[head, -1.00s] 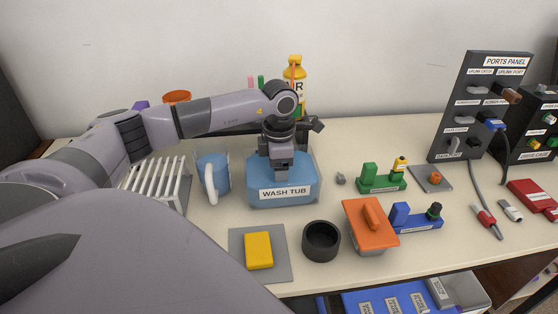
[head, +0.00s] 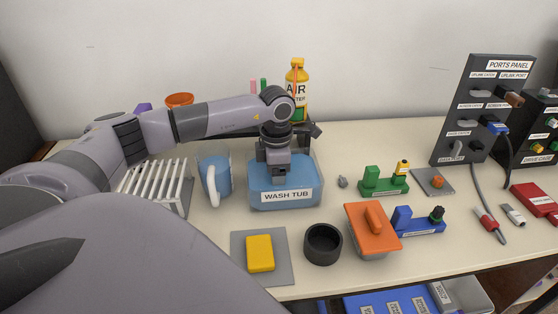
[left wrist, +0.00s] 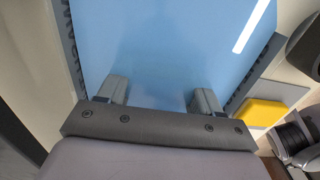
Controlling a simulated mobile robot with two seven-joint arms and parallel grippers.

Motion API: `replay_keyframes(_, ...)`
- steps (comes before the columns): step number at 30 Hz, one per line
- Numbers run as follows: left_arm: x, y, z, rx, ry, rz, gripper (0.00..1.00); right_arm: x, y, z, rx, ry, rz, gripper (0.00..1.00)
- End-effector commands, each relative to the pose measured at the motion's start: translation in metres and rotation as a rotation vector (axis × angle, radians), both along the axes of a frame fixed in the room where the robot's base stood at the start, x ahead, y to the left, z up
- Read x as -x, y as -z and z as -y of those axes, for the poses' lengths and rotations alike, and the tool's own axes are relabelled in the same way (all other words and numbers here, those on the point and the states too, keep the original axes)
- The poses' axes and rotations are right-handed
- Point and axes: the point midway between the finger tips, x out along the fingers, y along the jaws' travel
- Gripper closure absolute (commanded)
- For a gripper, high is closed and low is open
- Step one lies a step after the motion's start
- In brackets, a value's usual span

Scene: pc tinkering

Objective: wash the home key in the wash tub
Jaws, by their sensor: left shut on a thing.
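The wash tub (head: 287,197) is a blue, labelled basin of pale blue water in the middle of the table. It fills most of the left wrist view (left wrist: 165,40). My left gripper (head: 277,172) points down into it from above. In the left wrist view its two grey fingers (left wrist: 158,98) reach towards the water with a gap between them. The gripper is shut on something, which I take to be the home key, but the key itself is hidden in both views.
A blue mug (head: 214,178) and white rack (head: 152,182) stand left of the tub. In front are a yellow sponge (head: 260,253) on a grey mat, a black cup (head: 322,244) and an orange-handled block (head: 372,228). A spray bottle (head: 296,85) stands behind.

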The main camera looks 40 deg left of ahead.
Motion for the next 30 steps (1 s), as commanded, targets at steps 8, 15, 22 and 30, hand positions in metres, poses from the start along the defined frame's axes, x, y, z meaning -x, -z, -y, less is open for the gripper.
replay_keyframes(8,-0.0003,0.0000,0.0001,0.001,0.000,0.001,0.64,0.0001,0.0005,0.0001,0.000,0.001,0.000,0.57)
replay_keyframes(15,-0.0044,-0.0001,0.0034,0.001,-0.001,0.001,0.64,0.0002,0.0000,0.0003,0.000,0.001,-0.001,0.57)
replay_keyframes(22,-0.0084,-0.0002,0.0063,0.000,-0.001,0.001,0.64,0.0003,-0.0001,0.0004,0.001,0.001,-0.001,0.57)
replay_keyframes(30,-0.0082,-0.0001,0.0063,0.000,-0.001,0.001,0.64,0.0006,0.0003,0.0013,0.004,-0.002,-0.002,0.57)
